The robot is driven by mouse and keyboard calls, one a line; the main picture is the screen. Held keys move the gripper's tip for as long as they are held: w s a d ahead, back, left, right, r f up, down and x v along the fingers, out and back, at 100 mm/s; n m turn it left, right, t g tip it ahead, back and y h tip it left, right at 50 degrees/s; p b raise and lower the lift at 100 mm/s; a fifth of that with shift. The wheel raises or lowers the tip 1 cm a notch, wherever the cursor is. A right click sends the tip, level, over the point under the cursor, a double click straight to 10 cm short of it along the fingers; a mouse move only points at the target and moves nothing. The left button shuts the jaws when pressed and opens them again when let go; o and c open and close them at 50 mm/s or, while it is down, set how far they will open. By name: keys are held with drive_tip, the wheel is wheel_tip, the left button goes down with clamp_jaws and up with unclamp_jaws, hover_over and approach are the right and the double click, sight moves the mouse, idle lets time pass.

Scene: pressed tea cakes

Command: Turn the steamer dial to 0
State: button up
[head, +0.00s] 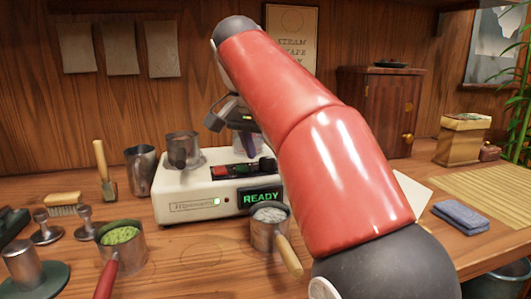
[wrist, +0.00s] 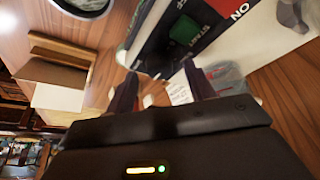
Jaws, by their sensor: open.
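The cream steamer (head: 180,205) stands on the wooden counter in the head view, with a green READY display. A black knob (head: 267,164), apparently its dial, sits at the right of its top panel; its setting is too small to read. My gripper (head: 245,142) hangs above and behind the panel, partly covered by my red arm. In the wrist view my gripper (wrist: 162,82) is open, with nothing between the fingertips. The steamer (wrist: 150,25) shows beyond them at upper right, with a green START button.
A metal cup (head: 183,148) stands on the steamer's left side. A handled pot (head: 270,232) stands before it, and a pot of green leaves (head: 121,240) at front left. A folded blue cloth (head: 460,216) lies right.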

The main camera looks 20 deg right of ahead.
drive_tip(key=shift+w+d+f, duration=0.1)
drive_tip(key=shift+d+f, duration=0.05)
drive_tip(key=shift+f, duration=0.3)
drive_tip(key=c, duration=1)
